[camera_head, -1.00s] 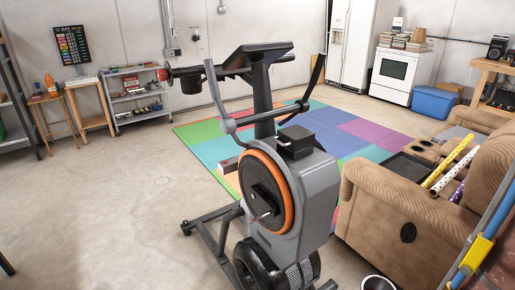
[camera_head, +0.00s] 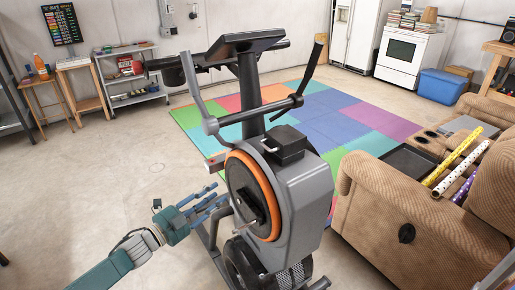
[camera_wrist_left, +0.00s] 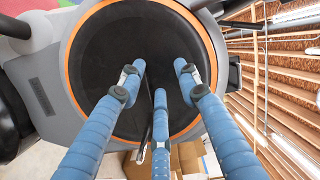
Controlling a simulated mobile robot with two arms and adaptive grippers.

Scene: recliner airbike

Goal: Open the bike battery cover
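The exercise bike (camera_head: 301,196) stands upright on the concrete floor, grey with an orange ring around a black disc (camera_head: 254,192) on its side. A black box (camera_head: 286,143) with a small light handle at its left side sits on top of the bike's body; it looks like the battery housing, and its lid looks shut. My left gripper (camera_head: 213,197) is open and empty, just left of the disc and lower than the box. In the left wrist view, its three blue fingers (camera_wrist_left: 160,85) are spread before the black disc (camera_wrist_left: 147,50). Contact cannot be told. My right gripper is out of view.
The bike's handlebars (camera_head: 190,85) and screen rise behind the box. A brown recliner (camera_head: 395,215) stands close to the bike's right. Floor to the left (camera_head: 90,190) is clear. A coloured mat (camera_head: 340,125) lies behind the bike.

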